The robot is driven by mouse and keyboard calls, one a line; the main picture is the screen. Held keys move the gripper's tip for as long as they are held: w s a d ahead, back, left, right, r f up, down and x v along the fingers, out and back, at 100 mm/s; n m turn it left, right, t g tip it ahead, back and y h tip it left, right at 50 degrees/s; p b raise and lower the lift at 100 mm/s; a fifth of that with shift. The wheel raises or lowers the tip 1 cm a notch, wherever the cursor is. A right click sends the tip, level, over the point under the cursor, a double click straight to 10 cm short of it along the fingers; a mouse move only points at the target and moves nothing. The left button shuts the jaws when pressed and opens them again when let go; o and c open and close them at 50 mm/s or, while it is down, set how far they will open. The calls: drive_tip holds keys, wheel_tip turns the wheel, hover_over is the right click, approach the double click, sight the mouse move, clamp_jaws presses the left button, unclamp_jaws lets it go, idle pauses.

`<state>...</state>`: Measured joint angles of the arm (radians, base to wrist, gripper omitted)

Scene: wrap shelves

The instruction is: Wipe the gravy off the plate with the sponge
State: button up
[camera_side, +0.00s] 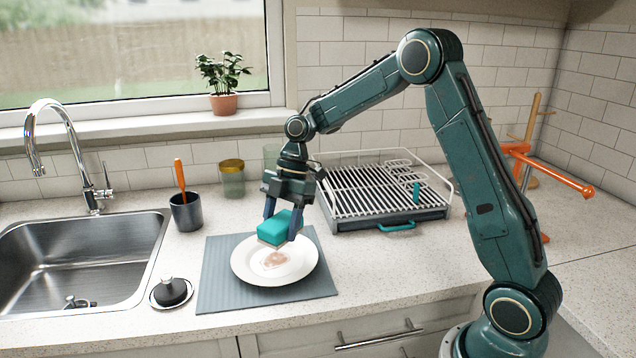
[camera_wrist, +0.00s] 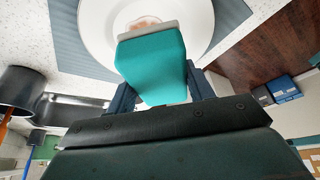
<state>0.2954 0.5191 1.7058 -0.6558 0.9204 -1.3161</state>
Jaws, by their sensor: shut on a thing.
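My gripper (camera_side: 281,228) is shut on a teal sponge (camera_side: 279,225) with a pale underside. It holds the sponge over the back part of a white plate (camera_side: 244,262); whether the sponge touches the plate I cannot tell. A brownish gravy smear (camera_side: 274,259) lies near the plate's middle, just in front of the sponge. In the wrist view the sponge (camera_wrist: 152,68) sits between the fingers and covers part of the plate (camera_wrist: 194,22). Part of the gravy (camera_wrist: 143,23) shows beyond the sponge's pale edge there.
The plate rests on a grey mat (camera_side: 220,290). A dish rack (camera_side: 390,212) stands behind right. A sink (camera_side: 70,262), a black-knobbed round lid (camera_side: 171,291), a dark cup (camera_side: 186,212) with an orange-handled tool and a glass jar (camera_side: 232,180) are to the left. Counter right of the mat is clear.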

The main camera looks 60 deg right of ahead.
sight(277, 221)
drive_tip(key=shift+r, duration=1.5)
drive_tip(key=shift+w+d, duration=0.1)
drive_tip(key=w+d+f+m+t+h, duration=0.15)
drive_tip(key=w+d+m, duration=0.3)
drive_tip(key=d, duration=0.45)
drive_tip(key=w+d+f+m+t, duration=0.1)
drive_tip(key=w+d+m+t, duration=0.1)
drive_tip(key=w+d+m, duration=0.5)
drive_tip(key=shift+s+d+f+n, duration=0.1)
drive_tip(key=shift+d+f+n, duration=0.3)
drive_tip(key=shift+f, duration=0.9)
drive_tip(key=shift+s+d+f+n, duration=0.1)
drive_tip(key=shift+d+f+n, duration=0.3)
drive_tip(key=shift+f, duration=0.85)
drive_tip(key=shift+s+d+f+n, duration=0.1)
drive_tip(key=shift+d+f+n, duration=0.3)
drive_tip(key=shift+f, duration=0.9)
drive_tip(key=shift+a+f, duration=0.15)
drive_tip(key=o, duration=0.9)
